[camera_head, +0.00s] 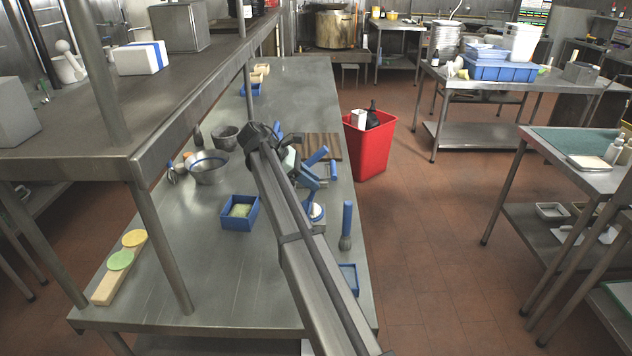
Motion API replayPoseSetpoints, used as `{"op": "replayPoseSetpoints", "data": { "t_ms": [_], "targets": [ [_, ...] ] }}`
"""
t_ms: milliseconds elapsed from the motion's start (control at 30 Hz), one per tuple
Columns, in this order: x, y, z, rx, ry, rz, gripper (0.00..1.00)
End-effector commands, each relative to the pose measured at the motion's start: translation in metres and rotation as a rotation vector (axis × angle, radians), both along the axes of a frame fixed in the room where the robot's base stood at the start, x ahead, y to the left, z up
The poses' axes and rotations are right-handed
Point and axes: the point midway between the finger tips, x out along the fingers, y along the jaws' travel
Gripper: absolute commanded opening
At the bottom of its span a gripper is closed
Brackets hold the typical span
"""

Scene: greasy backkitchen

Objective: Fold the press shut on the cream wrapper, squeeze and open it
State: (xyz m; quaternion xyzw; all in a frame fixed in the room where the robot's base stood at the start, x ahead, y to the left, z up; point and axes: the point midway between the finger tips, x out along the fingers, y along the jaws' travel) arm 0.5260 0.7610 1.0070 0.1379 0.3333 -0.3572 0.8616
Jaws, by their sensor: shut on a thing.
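The blue press (307,180) stands on the steel table, partly hidden behind my arm; its upper parts are tilted up. A whitish disc, perhaps the cream wrapper (316,212), shows low on the press beside my arm; I cannot tell exactly how it lies. My gripper (291,142) is at the upper part of the press and shut on it; the fingertips are small and mostly hidden. A yellow disc (134,238) and a green disc (120,260) lie on a pale board (105,287) at the front left.
A blue box (239,224) with pale green contents and a metal bowl (208,174) stand left of my arm. A dark pot (225,138) and a wooden board (322,148) are behind. The front left tabletop is mostly clear.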

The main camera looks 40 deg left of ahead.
Motion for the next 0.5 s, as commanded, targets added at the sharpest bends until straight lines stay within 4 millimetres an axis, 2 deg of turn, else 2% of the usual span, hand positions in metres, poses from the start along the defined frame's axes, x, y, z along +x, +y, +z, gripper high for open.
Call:
{"op": "replayPoseSetpoints", "data": {
  "t_ms": [500],
  "targets": [
    [-0.0053,0.0064,0.0020,0.002,-0.001,0.002,0.08]
  ]
}}
